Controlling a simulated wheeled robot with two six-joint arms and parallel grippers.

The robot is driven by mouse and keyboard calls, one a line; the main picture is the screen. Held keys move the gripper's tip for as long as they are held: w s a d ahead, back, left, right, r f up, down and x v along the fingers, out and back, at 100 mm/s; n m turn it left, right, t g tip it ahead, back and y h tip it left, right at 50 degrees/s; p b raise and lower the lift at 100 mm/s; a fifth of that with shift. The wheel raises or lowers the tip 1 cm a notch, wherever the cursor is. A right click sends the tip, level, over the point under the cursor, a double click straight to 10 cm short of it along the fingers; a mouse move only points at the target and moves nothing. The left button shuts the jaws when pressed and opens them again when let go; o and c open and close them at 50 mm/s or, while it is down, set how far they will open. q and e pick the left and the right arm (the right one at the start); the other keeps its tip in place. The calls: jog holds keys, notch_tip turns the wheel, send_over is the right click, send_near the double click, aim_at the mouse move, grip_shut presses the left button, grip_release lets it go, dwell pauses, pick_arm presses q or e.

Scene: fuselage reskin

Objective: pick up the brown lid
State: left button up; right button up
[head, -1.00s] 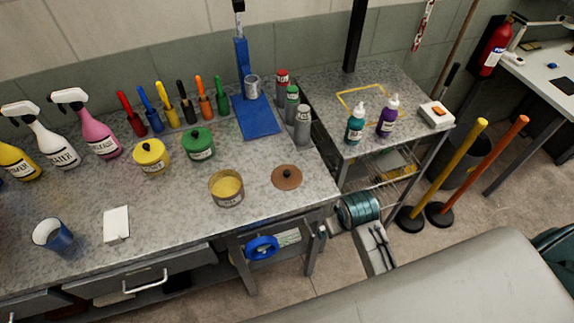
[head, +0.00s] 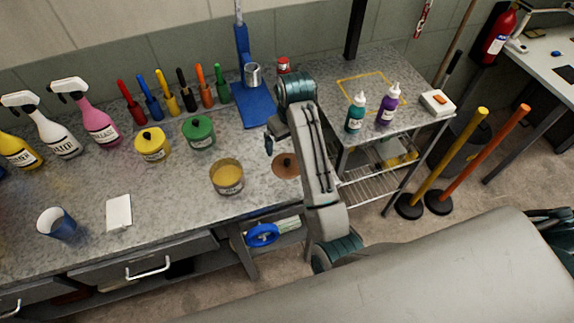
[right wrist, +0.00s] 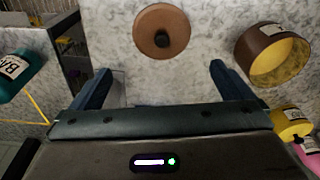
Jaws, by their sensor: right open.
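The brown lid (head: 284,166) is a flat round disc with a dark knob, lying on the speckled bench top. My right arm covers its right edge in the head view. In the right wrist view the whole lid (right wrist: 162,31) shows beyond the fingertips, roughly centred between them. My right gripper (right wrist: 155,82) is open and empty, apart from the lid. In the head view my right gripper (head: 269,140) hangs over the bench just behind and left of the lid. My left gripper is not in view.
An open brown tin (head: 226,178) with yellow contents stands left of the lid and also shows in the right wrist view (right wrist: 271,56). Green (head: 199,132) and yellow (head: 153,145) lidded pots stand farther left. The blue stand (head: 256,108) is behind. A cart with bottles (head: 356,112) is at right.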

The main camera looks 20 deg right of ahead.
aim_at(287, 160)
notch_tip(287, 160, down, 2)
jog(key=shift+f+b, duration=0.15)
jog(key=shift+b, duration=0.3)
jog(key=shift+w+f+p, duration=0.15)
jog(key=shift+f+p, duration=0.6)
jog(key=shift+f, duration=0.25)
jog(key=shift+f+p, duration=0.25)
jog(key=shift+p, duration=0.05)
jog(key=f+p, duration=0.2)
jog(key=f, duration=0.2)
jog(key=shift+a+f, duration=0.2)
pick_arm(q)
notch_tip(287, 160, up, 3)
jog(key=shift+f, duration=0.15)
pick_arm(e)
jog(key=shift+f, duration=0.25)
jog(key=c, duration=0.8)
jog(key=shift+r, duration=0.15)
